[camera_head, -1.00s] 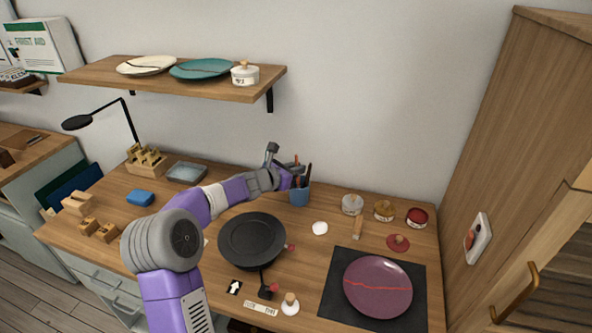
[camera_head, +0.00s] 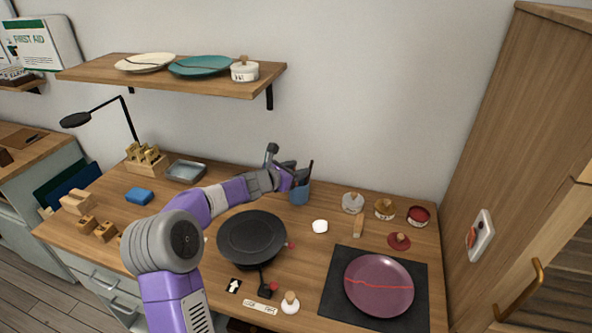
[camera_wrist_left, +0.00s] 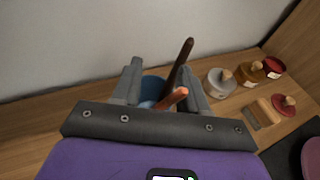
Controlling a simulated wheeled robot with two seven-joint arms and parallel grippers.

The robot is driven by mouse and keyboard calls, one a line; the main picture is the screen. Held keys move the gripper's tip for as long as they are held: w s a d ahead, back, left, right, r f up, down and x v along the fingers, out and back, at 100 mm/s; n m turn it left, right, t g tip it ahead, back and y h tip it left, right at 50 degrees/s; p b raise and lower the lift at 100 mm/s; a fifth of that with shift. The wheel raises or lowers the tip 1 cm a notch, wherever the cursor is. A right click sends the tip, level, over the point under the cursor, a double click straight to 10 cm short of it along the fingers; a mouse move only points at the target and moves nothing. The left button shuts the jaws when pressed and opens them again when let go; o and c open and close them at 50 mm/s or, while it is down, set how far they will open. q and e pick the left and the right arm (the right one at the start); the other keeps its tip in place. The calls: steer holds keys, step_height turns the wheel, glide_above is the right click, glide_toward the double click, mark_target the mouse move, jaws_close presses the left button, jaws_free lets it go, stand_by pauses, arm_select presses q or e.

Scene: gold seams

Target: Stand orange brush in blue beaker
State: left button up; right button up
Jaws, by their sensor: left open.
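The blue beaker (camera_head: 299,194) stands upright at the back of the bench, partly behind my left gripper (camera_head: 290,172). In the left wrist view the beaker (camera_wrist_left: 152,87) shows between the two fingers. An orange-brown handle (camera_wrist_left: 173,98), likely the orange brush, rises at a tilt from the beaker between the fingers. A longer dark brown handle (camera_wrist_left: 180,62) leans beside it. The left gripper (camera_wrist_left: 163,72) is open, with its fingers on either side of the beaker's mouth. Whether it touches the handles is unclear. The brush's lower end is hidden. My right gripper is out of view.
A black pan (camera_head: 251,237) lies below my left forearm. Small jars (camera_head: 384,208) stand right of the beaker, with a flat wooden brush (camera_head: 358,226) in front. A purple plate (camera_head: 379,285) rests on a black mat (camera_head: 340,300). A shelf (camera_head: 200,82) hangs above.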

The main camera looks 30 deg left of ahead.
arm_select(q)
steer(key=v, duration=0.7)
steer(key=shift+s, duration=0.25)
steer(key=shift+a, duration=0.1)
stand_by(0.6)
